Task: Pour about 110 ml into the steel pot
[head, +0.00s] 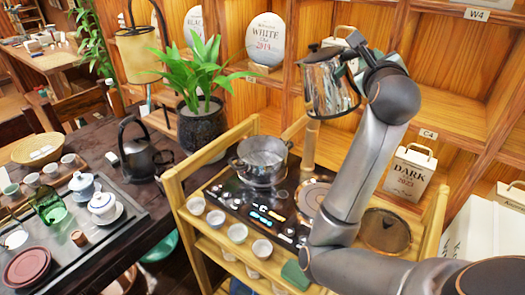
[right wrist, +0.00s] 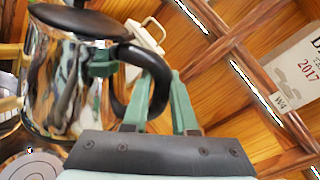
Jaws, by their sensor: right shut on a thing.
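The steel pot (head: 262,170) stands open on the dark hob panel of the wooden cart, in the middle of the head view. I cannot tell how much liquid is in it. My right gripper (head: 358,58) is shut on the black handle of a shiny steel kettle (head: 330,88). The kettle is held in the air, above and to the right of the pot and apart from it. The right wrist view shows the kettle (right wrist: 65,85) with its dark lid and the green fingers (right wrist: 164,98) at the handle. I see no stream; the spout is not clear. My left gripper is out of view.
The wooden cart (head: 178,200) has several small cups (head: 238,233) along its front edge and a round dark lid or tray (head: 385,232) at right. A potted plant (head: 203,125) and a black kettle (head: 137,155) stand left of the pot. Shelves rise behind.

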